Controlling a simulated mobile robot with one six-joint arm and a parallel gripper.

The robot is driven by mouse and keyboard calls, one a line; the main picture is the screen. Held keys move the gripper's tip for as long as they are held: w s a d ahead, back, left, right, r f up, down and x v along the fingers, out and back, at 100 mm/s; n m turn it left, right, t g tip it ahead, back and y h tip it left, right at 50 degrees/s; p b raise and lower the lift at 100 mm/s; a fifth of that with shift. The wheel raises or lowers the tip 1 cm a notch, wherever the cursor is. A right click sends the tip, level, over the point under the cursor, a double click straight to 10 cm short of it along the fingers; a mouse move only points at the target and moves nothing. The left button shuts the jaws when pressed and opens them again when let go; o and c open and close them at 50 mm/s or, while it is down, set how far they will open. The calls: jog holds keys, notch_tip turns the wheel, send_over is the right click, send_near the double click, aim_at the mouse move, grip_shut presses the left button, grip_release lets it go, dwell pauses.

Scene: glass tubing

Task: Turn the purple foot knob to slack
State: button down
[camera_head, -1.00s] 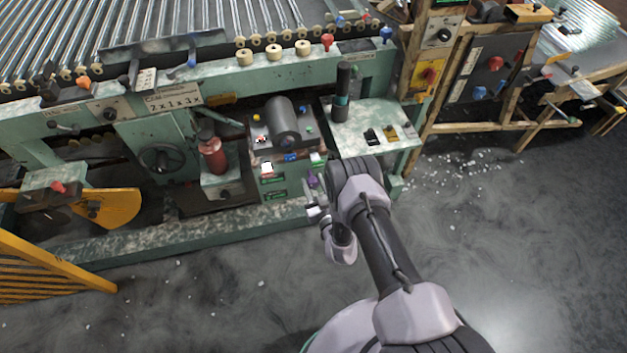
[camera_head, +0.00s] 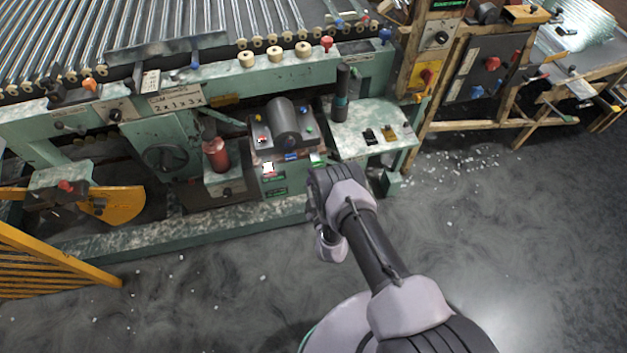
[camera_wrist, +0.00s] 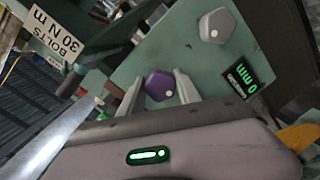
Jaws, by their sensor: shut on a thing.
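The purple foot knob (camera_wrist: 160,86) is a many-sided knob with a white dot, on a green panel (camera_wrist: 150,55) in the wrist view. My gripper (camera_wrist: 159,80) has one finger on each side of the knob and is shut on it. The white dot is at the knob's lower right. In the head view, my wrist covers the knob and my fingers, in front of the green bench's lower middle.
A grey knob (camera_wrist: 214,26) and a green-lit readout (camera_wrist: 245,82) sit to the right of the purple knob. A red cylinder (camera_head: 216,153) stands left of my arm. The floor (camera_head: 220,300) in front is mostly clear.

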jog(key=n, duration=0.3)
jog(key=shift+s+f, duration=0.1)
jog(key=shift+n+h, duration=0.4)
jog(key=shift+n, duration=1.3)
jog(key=shift+t, duration=0.3)
jog(key=c, duration=0.9)
grip_release()
jog(key=p+v, duration=0.5)
jog(key=v, duration=1.2)
jog(key=shift+s, duration=0.2)
